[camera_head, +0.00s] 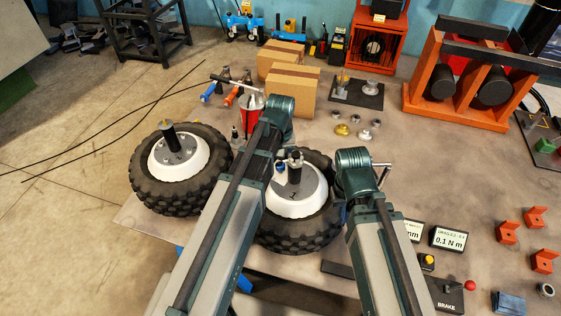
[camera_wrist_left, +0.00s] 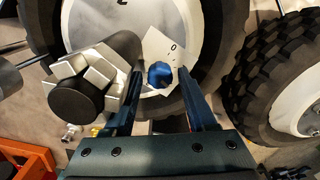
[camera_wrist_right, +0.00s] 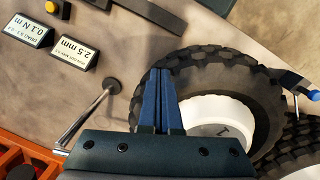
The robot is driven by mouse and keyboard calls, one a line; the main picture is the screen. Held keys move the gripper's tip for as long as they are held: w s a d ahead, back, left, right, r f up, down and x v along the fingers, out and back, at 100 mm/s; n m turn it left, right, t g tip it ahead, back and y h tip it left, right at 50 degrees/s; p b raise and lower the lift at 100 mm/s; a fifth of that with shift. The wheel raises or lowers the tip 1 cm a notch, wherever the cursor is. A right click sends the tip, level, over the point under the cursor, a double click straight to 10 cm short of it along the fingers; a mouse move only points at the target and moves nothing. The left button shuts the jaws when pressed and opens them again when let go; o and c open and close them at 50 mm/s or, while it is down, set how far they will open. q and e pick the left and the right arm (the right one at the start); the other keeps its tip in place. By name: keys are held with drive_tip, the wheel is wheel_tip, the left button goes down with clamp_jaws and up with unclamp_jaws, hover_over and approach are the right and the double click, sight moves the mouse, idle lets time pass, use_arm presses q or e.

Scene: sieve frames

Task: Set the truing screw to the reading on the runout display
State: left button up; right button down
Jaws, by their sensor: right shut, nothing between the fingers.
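The truing screw appears to be the blue knob (camera_wrist_left: 160,73) beside a white plate (camera_wrist_left: 158,50) marked 0, in front of a wheel's white hub. It also shows in the head view (camera_head: 279,168). My left gripper (camera_wrist_left: 161,76) is open, its fingers on either side of the knob with gaps visible; whether they touch it I cannot tell. The runout display (camera_wrist_right: 75,52) reads 2.5 mm; in the head view (camera_head: 413,231) my right arm partly covers it. My right gripper (camera_wrist_right: 161,74) is shut and empty, above the table near the tyre (camera_wrist_right: 205,60).
A display reading 0.1 N m (camera_head: 447,239) stands beside the runout display. A brake box (camera_head: 446,295) with a red-knobbed lever is at the front right. A second wheel (camera_head: 180,165) lies at left. A metal-handled tool (camera_wrist_right: 88,115) stands near my right gripper. Cardboard boxes (camera_head: 290,95) are behind.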

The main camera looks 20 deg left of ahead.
sight(280, 164)
use_arm(q)
drive_tip(key=shift+o, duration=0.5)
drive_tip(key=shift+r, duration=0.1)
wheel_tip(280, 164, up, 14)
drive_tip(key=p, duration=1.3)
drive_tip(key=shift+p, duration=0.4)
drive_tip(key=shift+f, duration=0.2)
drive_tip(key=shift+w, duration=0.1)
